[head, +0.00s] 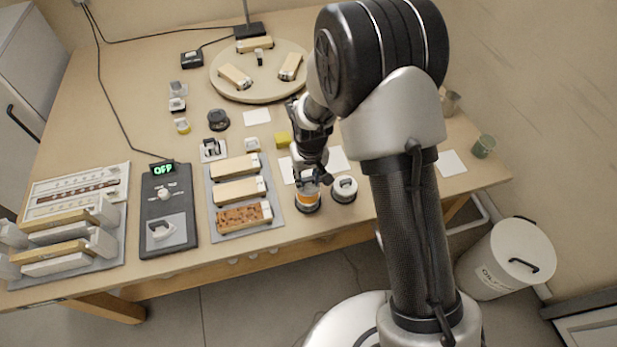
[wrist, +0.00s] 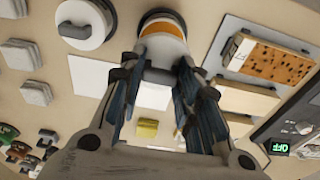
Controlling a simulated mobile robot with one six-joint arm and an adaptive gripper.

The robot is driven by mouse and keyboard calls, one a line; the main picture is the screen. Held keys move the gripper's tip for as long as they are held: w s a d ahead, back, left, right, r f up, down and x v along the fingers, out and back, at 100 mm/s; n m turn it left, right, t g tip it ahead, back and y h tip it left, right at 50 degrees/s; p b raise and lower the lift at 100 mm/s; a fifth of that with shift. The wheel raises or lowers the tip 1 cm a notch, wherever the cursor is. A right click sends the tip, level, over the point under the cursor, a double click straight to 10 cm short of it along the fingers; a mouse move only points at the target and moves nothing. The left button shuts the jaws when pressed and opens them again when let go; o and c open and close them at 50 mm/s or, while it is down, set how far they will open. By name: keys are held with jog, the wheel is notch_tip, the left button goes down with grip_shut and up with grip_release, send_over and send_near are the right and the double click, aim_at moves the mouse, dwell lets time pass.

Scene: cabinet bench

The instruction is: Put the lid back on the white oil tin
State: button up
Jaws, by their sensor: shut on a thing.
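A white tin with an orange band (head: 307,199) stands at the bench's front edge; it also shows at the top of the wrist view (wrist: 163,24). My gripper (head: 311,178) is directly over it, pointing down. A second white tin (head: 344,189) with a dark-gripped top stands just right.
A grey tray (head: 216,205) with wooden blocks lies left of the tins. A yellow block (head: 283,140) and white sheets (head: 337,160) lie behind them. A control box (head: 166,208) reading OFF is farther left. A white lidded bin (head: 510,258) stands on the floor.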

aim_at(308, 185)
jog(key=shift+f+b, duration=1.75)
jog(key=shift+f, duration=1)
jog(key=shift+f, duration=0.15)
jog(key=o, duration=0.9)
jog(key=shift+c, duration=0.2)
jog(key=shift+o, duration=0.5)
jog(key=o, duration=0.4)
